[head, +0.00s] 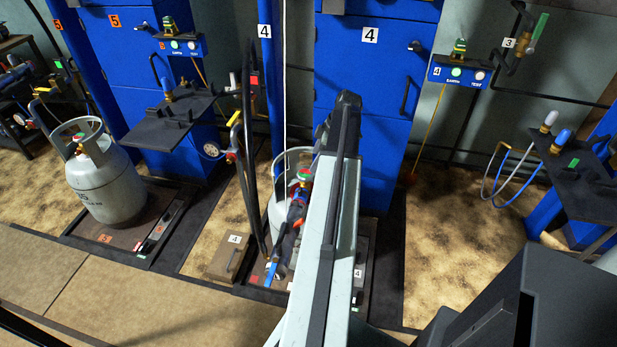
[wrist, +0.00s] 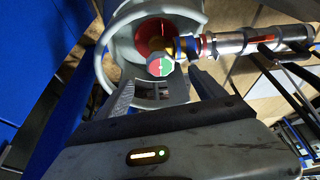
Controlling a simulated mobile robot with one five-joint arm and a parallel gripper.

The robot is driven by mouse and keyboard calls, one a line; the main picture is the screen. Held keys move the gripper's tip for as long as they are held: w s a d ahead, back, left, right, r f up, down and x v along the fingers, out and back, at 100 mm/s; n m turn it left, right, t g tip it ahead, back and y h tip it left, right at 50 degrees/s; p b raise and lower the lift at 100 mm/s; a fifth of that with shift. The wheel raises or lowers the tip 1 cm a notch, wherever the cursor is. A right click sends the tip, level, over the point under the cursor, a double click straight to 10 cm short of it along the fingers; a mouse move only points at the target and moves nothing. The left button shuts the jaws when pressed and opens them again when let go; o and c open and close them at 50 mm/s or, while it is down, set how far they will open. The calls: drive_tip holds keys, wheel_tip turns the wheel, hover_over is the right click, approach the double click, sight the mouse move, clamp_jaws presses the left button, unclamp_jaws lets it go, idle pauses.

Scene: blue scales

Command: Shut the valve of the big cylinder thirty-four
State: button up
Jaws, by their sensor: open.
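A grey gas cylinder (head: 276,213) stands at the station marked 4 in the head view, partly hidden behind my arm. Its number cannot be read. Its valve handwheel (head: 304,175), red and green on top, shows inside the collar. In the wrist view the handwheel (wrist: 160,66) lies just beyond my open gripper (wrist: 163,92), roughly between the fingertips and apparently not gripped. The grey collar (wrist: 110,62) curves around the valve. A connector with red and blue bands (wrist: 190,46) and a silver tube runs right from the valve. In the head view my gripper is hidden by my arm.
Another grey cylinder (head: 103,184) stands on the station 5 platform at left. Blue cabinets (head: 365,130) rise behind station 4. Black hoses (head: 250,150) hang left of the cylinder. A dark shelf (head: 578,180) with hoses is at right. The patterned floor (head: 460,240) between is clear.

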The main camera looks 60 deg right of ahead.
sight(306, 174)
drive_tip(key=b+x, duration=0.7)
drive_tip(key=x, duration=0.1)
drive_tip(key=shift+r, duration=0.1)
drive_tip(key=c, duration=1.4)
drive_tip(key=shift+o, duration=0.2)
